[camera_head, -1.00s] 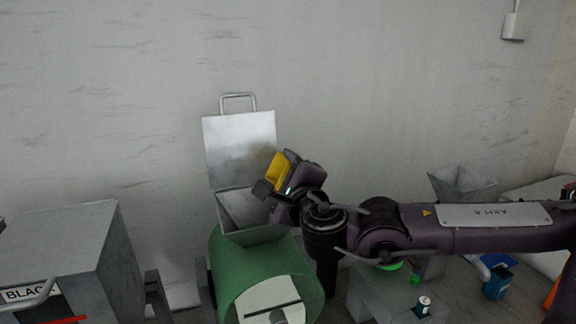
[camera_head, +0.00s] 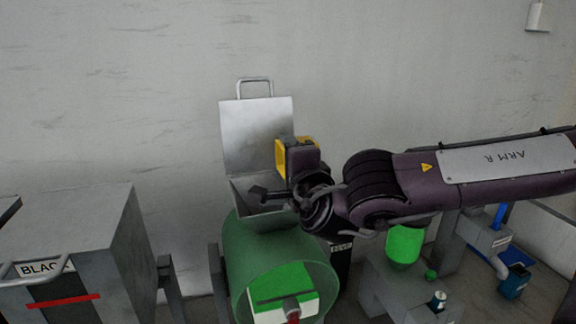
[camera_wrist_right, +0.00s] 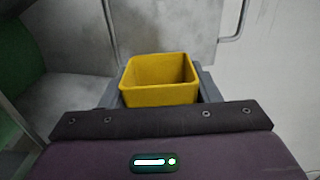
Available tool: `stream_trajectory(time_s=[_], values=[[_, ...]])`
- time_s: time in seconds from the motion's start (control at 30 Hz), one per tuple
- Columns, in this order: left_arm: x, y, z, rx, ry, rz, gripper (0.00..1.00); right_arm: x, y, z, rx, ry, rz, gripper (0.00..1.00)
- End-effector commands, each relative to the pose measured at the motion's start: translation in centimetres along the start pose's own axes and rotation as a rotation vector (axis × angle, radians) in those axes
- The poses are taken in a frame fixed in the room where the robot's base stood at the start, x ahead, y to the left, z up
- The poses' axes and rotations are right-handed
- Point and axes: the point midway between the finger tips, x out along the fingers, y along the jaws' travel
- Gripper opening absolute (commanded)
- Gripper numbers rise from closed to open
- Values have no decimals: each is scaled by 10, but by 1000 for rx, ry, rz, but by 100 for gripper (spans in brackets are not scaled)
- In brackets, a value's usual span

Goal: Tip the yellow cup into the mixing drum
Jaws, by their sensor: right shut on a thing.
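The yellow cup (camera_head: 281,158) is held in my right gripper (camera_head: 290,157) above the hopper mouth (camera_head: 262,207) of the green mixing drum (camera_head: 258,248). The hopper's metal lid (camera_head: 256,135) stands open behind it. In the head view the cup looks tilted, with its rim partly hidden by the gripper. In the right wrist view the yellow cup (camera_wrist_right: 160,80) sits between the fingers of my right gripper (camera_wrist_right: 160,85), and its inside looks plain yellow, with no contents that I can make out. My left gripper is not in view.
A grey cabinet (camera_head: 75,235) labelled BLAC... stands at the left. At the right are a bright green vessel (camera_head: 405,245), a small cylinder (camera_head: 438,300) and a blue container (camera_head: 514,282). My right arm spans above them. The wall is close behind the lid.

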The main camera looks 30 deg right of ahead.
Motion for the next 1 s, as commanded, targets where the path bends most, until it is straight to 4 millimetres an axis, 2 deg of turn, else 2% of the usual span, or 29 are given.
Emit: stream_trajectory(time_s=[0.1,0.33,0.5,0.6,0.83,1.0], values=[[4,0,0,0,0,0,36,0,0,-1,71,0,-3,29],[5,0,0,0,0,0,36,0,0,-1,83,0,-3,29],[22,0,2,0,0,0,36,-1,10,-7,274,2,-1,29],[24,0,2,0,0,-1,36,-1,10,-8,340,1,3,29],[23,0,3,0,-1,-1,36,-2,12,-8,343,1,10,29],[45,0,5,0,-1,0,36,-2,25,-16,463,0,15,29]])
